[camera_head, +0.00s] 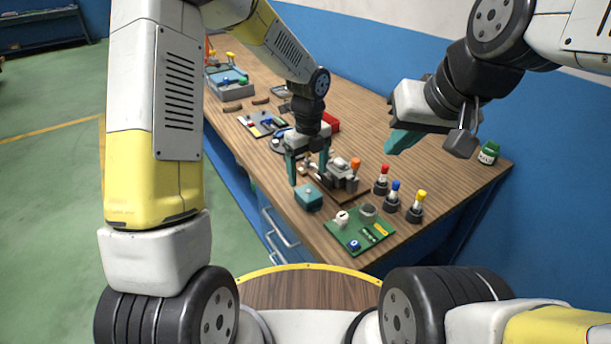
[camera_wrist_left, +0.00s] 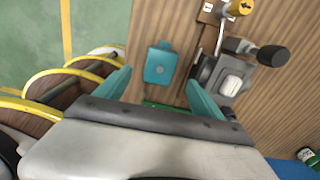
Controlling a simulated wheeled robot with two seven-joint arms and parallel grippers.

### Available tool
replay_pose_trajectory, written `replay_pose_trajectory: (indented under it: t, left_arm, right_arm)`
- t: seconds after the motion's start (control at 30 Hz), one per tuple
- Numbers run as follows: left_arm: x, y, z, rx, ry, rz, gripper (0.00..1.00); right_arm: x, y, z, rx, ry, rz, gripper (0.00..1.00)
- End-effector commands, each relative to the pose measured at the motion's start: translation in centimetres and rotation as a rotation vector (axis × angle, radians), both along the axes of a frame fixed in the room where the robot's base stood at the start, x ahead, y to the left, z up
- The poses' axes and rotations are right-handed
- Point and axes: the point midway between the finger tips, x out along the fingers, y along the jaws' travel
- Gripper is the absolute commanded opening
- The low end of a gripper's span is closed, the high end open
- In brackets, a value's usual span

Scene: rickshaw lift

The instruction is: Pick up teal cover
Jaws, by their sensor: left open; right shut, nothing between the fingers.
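In the left wrist view my left gripper (camera_wrist_left: 157,90) has one finger on each side of the cover's line. My right gripper (camera_head: 398,142) is shut and empty, raised over the right side of the table.
A grey clamp-like device (camera_head: 343,176) stands close to the right of the cover. A green circuit board (camera_head: 360,230) lies in front. Red, blue and yellow-topped screwdrivers (camera_head: 392,197) stand to the right. A green jar (camera_head: 488,153) is at the right edge. A grey tray (camera_head: 232,87) lies farther back.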

Motion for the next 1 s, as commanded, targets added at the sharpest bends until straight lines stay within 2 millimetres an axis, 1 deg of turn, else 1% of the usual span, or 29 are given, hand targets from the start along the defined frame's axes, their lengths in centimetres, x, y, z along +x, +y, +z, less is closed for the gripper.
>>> replay_pose_trajectory:
  t: [0.1,0.37,0.5,0.6,0.7,0.9,0.93,0.97,1.0]
  left_arm:
    - [0.0,-0.3,-1.1,0.0,0.006,-0.03,0.78]
    - [-0.1,-0.2,-4.1,0.001,0.008,-0.028,0.78]
    - [-0.2,-0.2,-6.3,0.003,0.008,-0.028,0.78]
    - [-0.2,-0.2,-7.5,0.001,0.007,-0.026,0.78]
    - [-0.1,-0.2,-8.1,0.002,0.005,-0.026,0.78]
    - [-0.1,-0.2,-8.2,0.001,0.004,-0.025,0.78]
    - [-0.1,-0.2,-8.2,0.001,0.004,-0.025,0.76]
    - [-0.1,-0.2,-8.2,0.001,0.004,-0.025,0.7]
    - [-0.1,-0.2,-8.2,0.001,0.004,-0.024,0.62]
  right_arm:
    - [0.0,0.0,0.0,0.0,0.0,0.0,0.0]
    - [0.0,0.0,0.0,0.0,0.0,0.0,0.0]
    - [0.0,0.0,0.0,0.0,0.0,0.0,0.0]
    - [0.0,0.0,0.0,0.0,0.0,0.0,0.0]
    - [0.0,0.0,0.0,0.0,0.0,0.0,0.0]
    - [0.0,0.0,0.0,0.0,0.0,0.0,0.0]
    - [0.0,0.0,0.0,0.0,0.0,0.0,0.0]
    - [0.0,0.0,0.0,0.0,0.0,0.0,0.0]
    - [0.0,0.0,0.0,0.0,0.0,0.0,0.0]
